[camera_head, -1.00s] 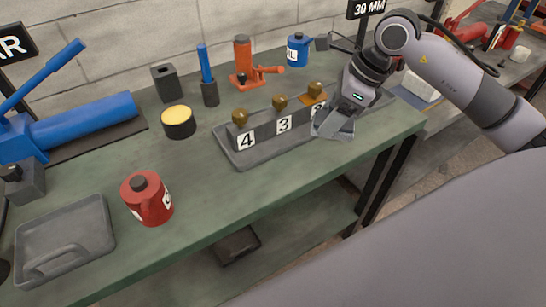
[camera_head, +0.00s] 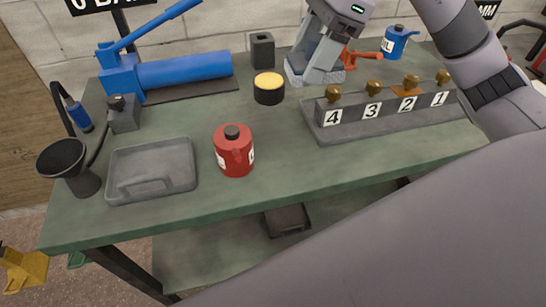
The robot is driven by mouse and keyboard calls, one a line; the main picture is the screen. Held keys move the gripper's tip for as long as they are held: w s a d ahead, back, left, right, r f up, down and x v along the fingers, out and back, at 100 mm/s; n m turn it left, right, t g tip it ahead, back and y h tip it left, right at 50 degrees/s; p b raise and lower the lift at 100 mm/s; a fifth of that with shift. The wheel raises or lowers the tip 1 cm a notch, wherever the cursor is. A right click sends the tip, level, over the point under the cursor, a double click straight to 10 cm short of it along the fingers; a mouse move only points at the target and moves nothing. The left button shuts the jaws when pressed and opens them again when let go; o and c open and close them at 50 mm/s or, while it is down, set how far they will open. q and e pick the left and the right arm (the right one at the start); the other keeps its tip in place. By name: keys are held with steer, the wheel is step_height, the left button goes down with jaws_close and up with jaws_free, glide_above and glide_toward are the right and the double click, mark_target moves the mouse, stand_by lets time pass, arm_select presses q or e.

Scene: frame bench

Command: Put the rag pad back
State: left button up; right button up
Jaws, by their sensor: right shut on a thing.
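My right gripper (camera_head: 315,64) reaches in from the upper right, over the back of the green bench (camera_head: 235,192). It is shut on a pale grey speckled piece (camera_head: 295,75), which seems to be the rag pad; the fingers hide much of it. I cannot tell whether the pad touches the bench. My left gripper is not in view.
A red can (camera_head: 233,152) stands mid-bench, beside a grey tray (camera_head: 150,172). A black funnel-shaped cup (camera_head: 70,165), a blue cylinder tool (camera_head: 185,70) and a dark square holder (camera_head: 262,48) stand around. A blue can (camera_head: 395,42) is behind the block.

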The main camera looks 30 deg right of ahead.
steer(key=shift+a+r, duration=0.25)
steer(key=shift+a, duration=0.15)
steer(key=shift+a+f, duration=0.15)
arm_select(q)
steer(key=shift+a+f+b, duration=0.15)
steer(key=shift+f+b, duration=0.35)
steer(key=shift+b, duration=0.4)
arm_select(e)
step_height(320, 180, down, 20)
steer(key=shift+r, duration=0.25)
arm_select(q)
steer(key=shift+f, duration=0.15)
arm_select(e)
steer(key=shift+f, duration=0.1)
steer(key=o, duration=0.6)
steer(key=shift+f, duration=0.1)
steer(key=o, duration=0.4)
